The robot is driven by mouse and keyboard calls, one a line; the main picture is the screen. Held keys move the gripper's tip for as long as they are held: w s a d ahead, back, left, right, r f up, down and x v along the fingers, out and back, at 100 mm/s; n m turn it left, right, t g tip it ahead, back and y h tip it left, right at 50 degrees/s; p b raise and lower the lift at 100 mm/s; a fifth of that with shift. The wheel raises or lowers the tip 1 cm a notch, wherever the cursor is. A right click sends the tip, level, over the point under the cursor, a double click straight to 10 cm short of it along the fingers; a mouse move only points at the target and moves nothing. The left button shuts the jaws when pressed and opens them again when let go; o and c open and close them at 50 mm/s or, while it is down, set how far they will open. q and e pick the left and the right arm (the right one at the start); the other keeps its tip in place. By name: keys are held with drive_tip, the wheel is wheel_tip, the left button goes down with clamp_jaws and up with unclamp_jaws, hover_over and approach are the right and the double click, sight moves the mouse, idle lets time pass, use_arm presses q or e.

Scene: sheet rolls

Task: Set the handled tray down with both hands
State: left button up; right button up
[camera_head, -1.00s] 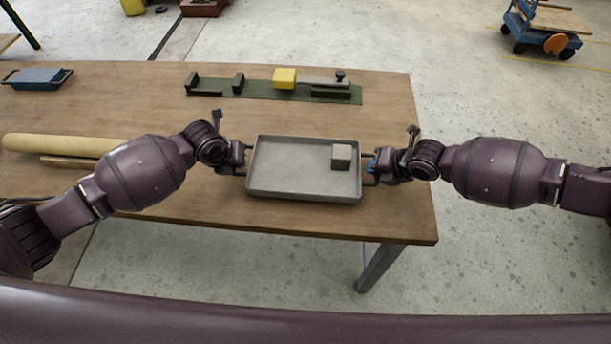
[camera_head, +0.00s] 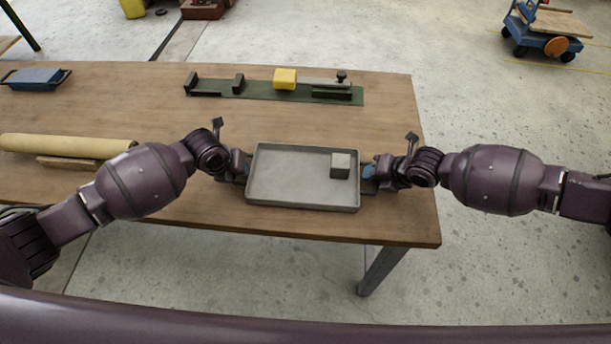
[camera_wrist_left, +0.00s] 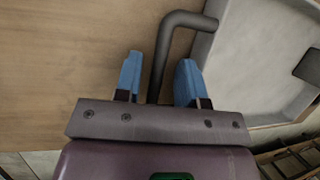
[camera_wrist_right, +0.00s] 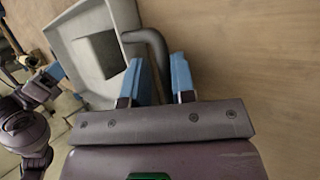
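The handled tray (camera_head: 270,198) is a shallow grey tray near the front edge of the wooden table, with a small grey block (camera_head: 340,165) in its right part. It looks level; whether its underside touches the table cannot be told. My left gripper (camera_head: 240,170) is at its left handle. In the left wrist view the blue fingertips (camera_wrist_left: 158,80) stand on either side of the dark handle (camera_wrist_left: 168,45), with gaps showing. My right gripper (camera_head: 370,175) is at the right handle. In the right wrist view its fingertips (camera_wrist_right: 161,78) are close against the handle (camera_wrist_right: 148,42).
A green fixture strip (camera_head: 260,92) with a yellow block (camera_head: 285,78) lies across the back of the table (camera_head: 400,215). Bare wood separates the tray from the fixture.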

use_arm(q)
drive_tip(key=shift+a+f, duration=0.1)
drive_tip(key=shift+f, duration=0.05)
use_arm(e)
drive_tip(key=shift+s+d+f, duration=0.3)
drive_tip(key=shift+d+f, duration=0.15)
drive_tip(key=shift+f, duration=0.2)
use_arm(q)
drive_tip(key=shift+s, duration=0.1)
use_arm(e)
drive_tip(key=shift+d+r, duration=0.2)
drive_tip(key=shift+r, duration=0.05)
use_arm(q)
drive_tip(key=v, duration=0.8)
use_arm(e)
drive_tip(key=shift+w+a+r+v, duration=0.1)
drive_tip(key=shift+a+r+v, duration=0.1)
drive_tip(key=shift+v, duration=1.1)
drive_tip(key=shift+w+a+r+v, duration=0.1)
drive_tip(key=shift+a+v, duration=0.05)
drive_tip(key=shift+v, duration=1.15)
drive_tip(key=shift+w+a+r+v, duration=0.1)
drive_tip(key=shift+a+r+v, duration=0.1)
drive_tip(key=shift+v, duration=1.1)
